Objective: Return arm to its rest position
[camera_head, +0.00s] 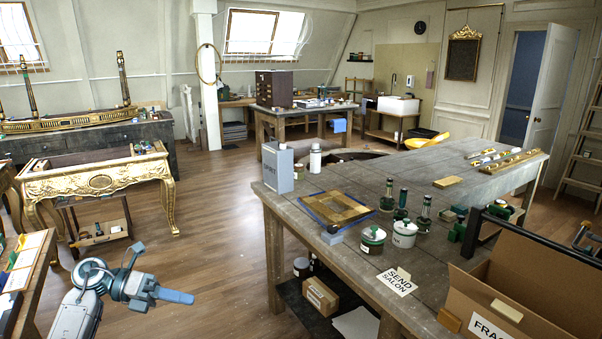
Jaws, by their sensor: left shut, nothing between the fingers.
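My left arm comes in at the lower left of the head view. Its gripper (176,296) has pale blue fingers that lie together, pointing right, with nothing between them. It hangs above the wooden floor, between the gilt console and the large workbench, apart from both. My right gripper does not show.
The large workbench (335,190) carries bottles, jars, a framed gilt panel (336,208) and a cardboard box (535,290). A gilt console (95,181) stands at the left. A table edge (38,270) with cards is left of my arm. Floor (215,220) between is clear.

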